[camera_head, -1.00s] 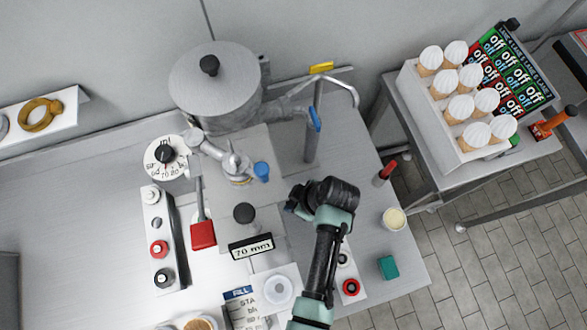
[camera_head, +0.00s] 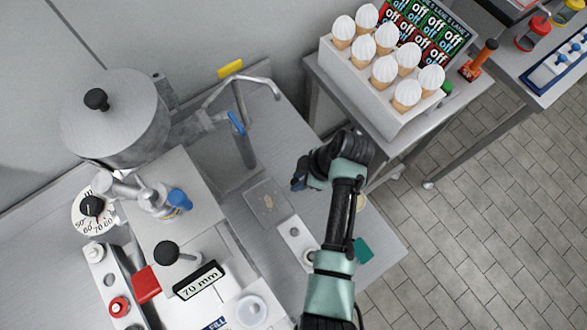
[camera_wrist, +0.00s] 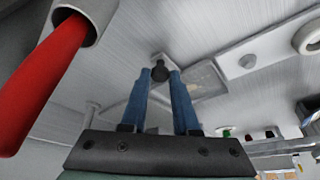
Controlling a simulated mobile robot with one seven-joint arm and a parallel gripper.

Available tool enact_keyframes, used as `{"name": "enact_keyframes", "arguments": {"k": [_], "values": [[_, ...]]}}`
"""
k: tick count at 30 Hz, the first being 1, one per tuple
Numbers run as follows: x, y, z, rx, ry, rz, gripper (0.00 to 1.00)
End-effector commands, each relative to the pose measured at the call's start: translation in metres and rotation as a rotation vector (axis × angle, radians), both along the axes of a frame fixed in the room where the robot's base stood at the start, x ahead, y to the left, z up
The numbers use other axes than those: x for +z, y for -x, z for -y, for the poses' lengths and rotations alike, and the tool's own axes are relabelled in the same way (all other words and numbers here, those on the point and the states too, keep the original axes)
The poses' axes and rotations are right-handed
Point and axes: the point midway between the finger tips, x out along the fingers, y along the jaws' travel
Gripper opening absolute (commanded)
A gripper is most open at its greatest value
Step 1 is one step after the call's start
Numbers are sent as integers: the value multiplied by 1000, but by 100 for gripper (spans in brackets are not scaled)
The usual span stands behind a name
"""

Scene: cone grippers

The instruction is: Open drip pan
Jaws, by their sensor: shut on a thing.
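The drip pan (camera_head: 267,201) is a shallow, clear-looking tray with small yellowish spots. In the head view it lies out on the grey bench, beside the filling machine (camera_head: 180,215). My gripper (camera_head: 298,184) is at its right end. In the wrist view the blue fingers of my gripper (camera_wrist: 161,76) are closed on a small dark knob (camera_wrist: 159,67). The tray (camera_wrist: 207,78) shows just behind and to the right of the knob. My wrist hides the knob in the head view.
A red rod in a grey cup (camera_wrist: 45,85) stands close at left in the wrist view. A teal block (camera_head: 362,250) lies right of my forearm. A box of cones (camera_head: 385,75) stands on a side table; tiled floor lies beyond the bench edge.

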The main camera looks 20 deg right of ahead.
Motion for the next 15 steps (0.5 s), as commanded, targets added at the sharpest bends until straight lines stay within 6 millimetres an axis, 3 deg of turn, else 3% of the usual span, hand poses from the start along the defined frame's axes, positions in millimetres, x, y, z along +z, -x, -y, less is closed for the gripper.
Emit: {"name": "enact_keyframes", "arguments": {"k": [2,3,7,15], "values": [[0,0,0,-1,-1,-1,0],[0,0,-1,-1,-1,-1,32],[0,0,-1,0,-3,-1,56],[0,0,-1,1,-3,-1,59]]}}
